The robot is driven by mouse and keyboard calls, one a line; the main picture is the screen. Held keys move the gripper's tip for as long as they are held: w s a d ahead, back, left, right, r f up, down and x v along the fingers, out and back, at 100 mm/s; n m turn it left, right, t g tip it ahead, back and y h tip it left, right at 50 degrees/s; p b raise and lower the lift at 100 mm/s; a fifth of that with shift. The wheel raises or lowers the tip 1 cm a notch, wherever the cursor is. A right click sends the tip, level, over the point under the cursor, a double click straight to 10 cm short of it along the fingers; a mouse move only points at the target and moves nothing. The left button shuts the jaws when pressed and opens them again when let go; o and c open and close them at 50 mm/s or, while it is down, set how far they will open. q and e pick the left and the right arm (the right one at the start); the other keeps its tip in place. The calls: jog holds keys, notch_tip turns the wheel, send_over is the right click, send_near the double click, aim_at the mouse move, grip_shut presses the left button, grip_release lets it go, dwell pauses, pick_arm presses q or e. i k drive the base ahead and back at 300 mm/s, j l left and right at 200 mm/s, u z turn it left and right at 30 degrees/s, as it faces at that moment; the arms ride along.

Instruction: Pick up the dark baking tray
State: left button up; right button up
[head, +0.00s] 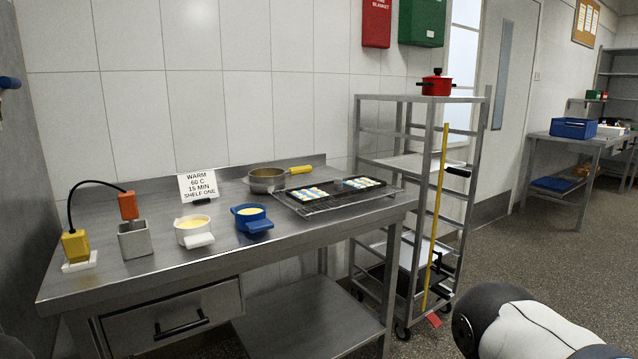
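The dark baking tray (337,190) lies flat on a wire rack (352,203) at the right part of the steel table. Two groups of small blue, white and yellow pieces sit on the tray, one at its left and one at its right. Neither gripper is in view. A white and black part of my own arm shows at the bottom right, well away from the tray.
A pan with a yellow handle (267,180) stands just left of the tray. A blue pot (252,219), a white pot (193,232) and a metal container (134,240) stand farther left. A sign (198,185) stands behind. A shelf trolley (412,165) stands right of the table.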

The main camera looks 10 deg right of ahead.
aim_at(307, 194)
jog(key=i+l+u, duration=0.3)
jog(key=l, duration=0.35)
jog(key=i+l+u, duration=0.15)
jog(key=l, duration=0.2)
jog(key=i+l+u, duration=0.15)
jog(key=l, duration=0.25)
